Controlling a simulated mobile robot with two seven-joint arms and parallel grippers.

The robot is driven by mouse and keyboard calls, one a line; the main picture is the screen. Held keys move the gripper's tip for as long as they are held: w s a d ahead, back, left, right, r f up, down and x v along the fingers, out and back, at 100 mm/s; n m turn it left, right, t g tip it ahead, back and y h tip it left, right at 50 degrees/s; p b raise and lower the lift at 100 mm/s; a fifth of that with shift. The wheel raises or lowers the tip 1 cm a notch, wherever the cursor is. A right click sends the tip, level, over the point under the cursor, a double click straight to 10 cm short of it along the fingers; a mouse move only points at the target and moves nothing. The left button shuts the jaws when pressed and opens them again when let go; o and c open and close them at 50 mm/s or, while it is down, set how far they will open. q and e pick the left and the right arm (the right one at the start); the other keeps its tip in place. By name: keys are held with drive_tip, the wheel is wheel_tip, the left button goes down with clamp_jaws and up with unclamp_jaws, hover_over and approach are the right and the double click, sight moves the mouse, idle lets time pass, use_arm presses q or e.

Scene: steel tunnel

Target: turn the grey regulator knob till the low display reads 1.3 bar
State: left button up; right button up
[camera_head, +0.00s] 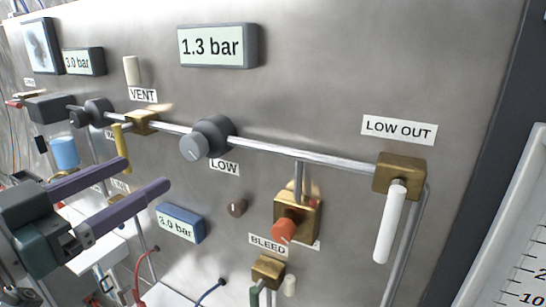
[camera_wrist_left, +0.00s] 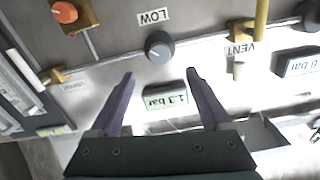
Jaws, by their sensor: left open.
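The grey regulator knob (camera_head: 195,146) sits on the pipe above the LOW label, with a pale pointer line on its face. It also shows in the left wrist view (camera_wrist_left: 159,46), upside down. The display above it (camera_head: 212,46) reads 1.3 bar, and it shows between the fingers in the left wrist view (camera_wrist_left: 166,98). My left gripper (camera_head: 150,175) is open and empty. It is left of and below the knob in the head view. In the left wrist view its fingertips (camera_wrist_left: 161,74) point toward the knob, apart from it. My right gripper is not in view.
A blue-framed display (camera_head: 178,224) reads 3.0 bar below. An orange BLEED knob (camera_head: 284,230) and a brass LOW OUT valve with a white handle (camera_head: 390,222) stand right. A yellow handle (camera_head: 121,147) is near the left fingers. The panel right of the upper display is clear.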

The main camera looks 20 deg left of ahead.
sight(188, 148)
use_arm(q)
drive_tip(key=w, duration=0.2)
drive_tip(key=w+p, duration=0.1)
drive_tip(key=w, duration=0.4)
drive_tip(key=shift+w+d+r, duration=0.15)
drive_tip(key=shift+w+d, duration=0.15)
drive_tip(key=shift+w, duration=0.05)
drive_tip(key=shift+w+d, duration=0.1)
drive_tip(key=shift+w, duration=0.75)
drive_tip(key=shift+p, duration=0.3)
clamp_jaws()
